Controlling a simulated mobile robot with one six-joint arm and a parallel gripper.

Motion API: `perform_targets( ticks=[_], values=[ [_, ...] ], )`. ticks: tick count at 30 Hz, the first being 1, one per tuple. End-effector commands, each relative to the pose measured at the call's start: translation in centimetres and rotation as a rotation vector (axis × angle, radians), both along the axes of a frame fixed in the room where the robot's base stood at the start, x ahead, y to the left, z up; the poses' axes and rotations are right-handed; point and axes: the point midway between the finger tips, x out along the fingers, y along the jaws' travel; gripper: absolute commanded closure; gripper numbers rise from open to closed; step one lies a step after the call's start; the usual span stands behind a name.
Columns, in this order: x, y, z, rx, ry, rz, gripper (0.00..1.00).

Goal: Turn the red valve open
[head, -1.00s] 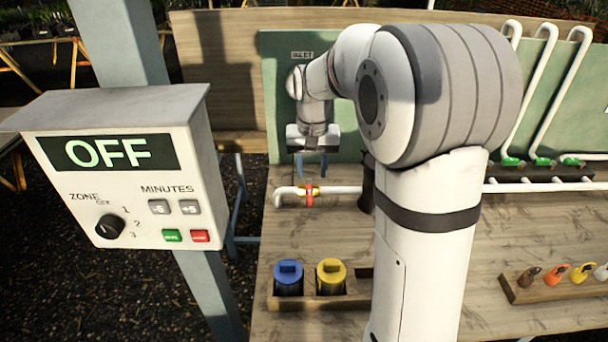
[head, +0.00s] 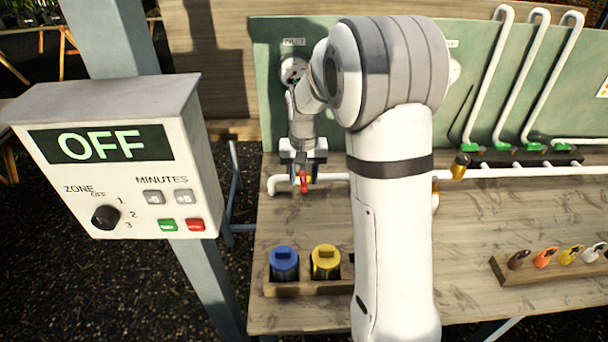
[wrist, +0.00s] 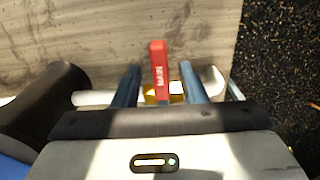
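The red valve handle (head: 304,181) sits on the white pipe (head: 331,177) at the back left of the wooden bench. In the wrist view the red handle (wrist: 159,70), marked MAIN, points away from my gripper, across the pipe, above a brass valve body (wrist: 176,91). My gripper (head: 303,172) is right at the valve, pointing down. In the wrist view its two blue fingers (wrist: 160,80) stand apart on either side of the handle, with a gap on each side. The gripper is open and holds nothing.
A control box (head: 110,155) reading OFF stands at the left. Blue (head: 284,263) and yellow (head: 326,261) canisters sit in a wooden holder at the bench front. Several coloured tags lie on a rack (head: 507,271) at the right. Upright white pipes stand at the back right.

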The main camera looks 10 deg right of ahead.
Motion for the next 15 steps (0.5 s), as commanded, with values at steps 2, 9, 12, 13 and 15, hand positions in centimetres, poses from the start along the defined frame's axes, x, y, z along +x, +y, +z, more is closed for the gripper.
perform_targets(
  ticks=[2,9,12,13,15],
  values=[
    [-0.01,0.02,0.01,0.0,0.0,0.0,0.62],
    [-0.01,0.04,0.03,0.0,0.0,0.001,0.79],
    [-0.01,0.05,0.04,0.0,0.0,0.001,0.87],
    [-0.01,0.05,0.04,0.0,0.0,0.001,0.9],
    [-0.01,0.06,0.04,0.0,0.0,0.001,0.95]
  ],
)
